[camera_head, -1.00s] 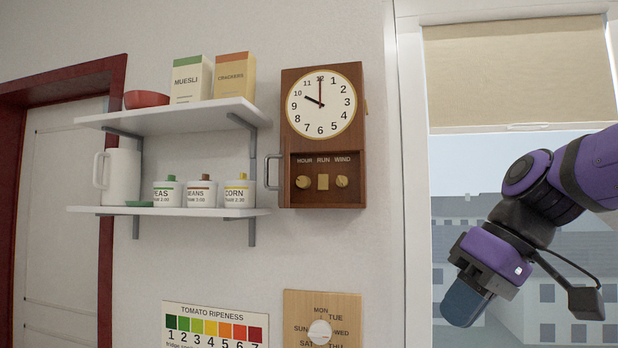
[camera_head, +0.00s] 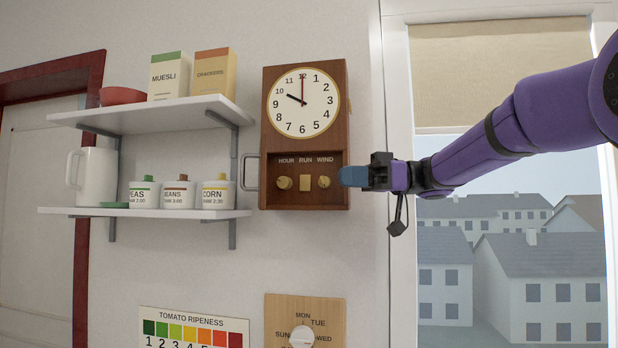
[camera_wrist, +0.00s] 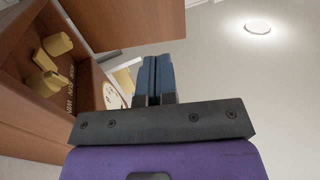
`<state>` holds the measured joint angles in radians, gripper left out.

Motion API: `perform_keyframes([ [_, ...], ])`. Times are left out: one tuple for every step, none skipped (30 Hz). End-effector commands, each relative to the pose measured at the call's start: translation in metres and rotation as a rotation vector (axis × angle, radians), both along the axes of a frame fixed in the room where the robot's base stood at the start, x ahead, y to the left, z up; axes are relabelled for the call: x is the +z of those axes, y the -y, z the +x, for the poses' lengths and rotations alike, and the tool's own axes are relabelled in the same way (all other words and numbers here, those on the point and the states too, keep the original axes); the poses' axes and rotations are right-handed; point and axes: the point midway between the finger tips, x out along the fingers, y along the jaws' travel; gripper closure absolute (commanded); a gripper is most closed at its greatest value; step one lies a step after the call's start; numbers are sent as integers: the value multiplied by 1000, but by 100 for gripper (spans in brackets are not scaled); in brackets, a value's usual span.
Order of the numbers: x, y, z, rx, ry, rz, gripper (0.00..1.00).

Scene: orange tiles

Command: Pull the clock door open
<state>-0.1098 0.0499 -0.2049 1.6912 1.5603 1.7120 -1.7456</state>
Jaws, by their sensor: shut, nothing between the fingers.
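The brown wooden clock (camera_head: 341,130) hangs on the wall, with a white dial above a recess holding several yellow controls. A grey bar handle (camera_head: 249,172) sticks out at its left side. The door looks closed; no gap shows in the head view. My gripper (camera_head: 352,176) is shut and empty, its blue fingers at the clock's lower right edge beside the right-hand knob, far from the handle. I cannot tell whether they touch the clock. In the wrist view the shut fingers (camera_wrist: 153,78) point past the recess and knobs (camera_wrist: 57,44); the handle is not visible there.
Left of the clock are two white shelves (camera_head: 150,113) with boxes, a bowl, a jug and canisters. A wooden day dial (camera_head: 330,305) and a ripeness chart (camera_head: 195,318) are below. A window (camera_head: 480,230) is behind my arm. The wall just below the clock is clear.

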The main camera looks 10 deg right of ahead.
Motion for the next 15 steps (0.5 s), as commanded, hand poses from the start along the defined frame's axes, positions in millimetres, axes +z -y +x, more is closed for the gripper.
perform_keyframes([
  [0,-6,-1,3,0,0,100],
  [0,-10,-1,3,-1,-1,100],
  [0,-16,-2,3,-1,-1,100],
  [0,-21,-2,4,-1,-1,100],
  [0,-26,-2,4,-2,-2,100],
  [0,-33,-3,3,-2,-2,100],
  [0,-39,-3,4,-2,-2,100],
  [0,-44,-3,3,-2,-3,100],
  [0,-52,-4,4,-3,-3,100],
  [0,-57,-4,3,-3,-3,100],
  [0,-63,-4,4,-3,-3,100],
  [0,-71,-5,4,-3,-3,100],
  [0,-76,-5,3,-4,-2,100],
  [0,-82,-5,3,-4,-2,100],
  [0,-89,-5,2,-4,-2,100],
])
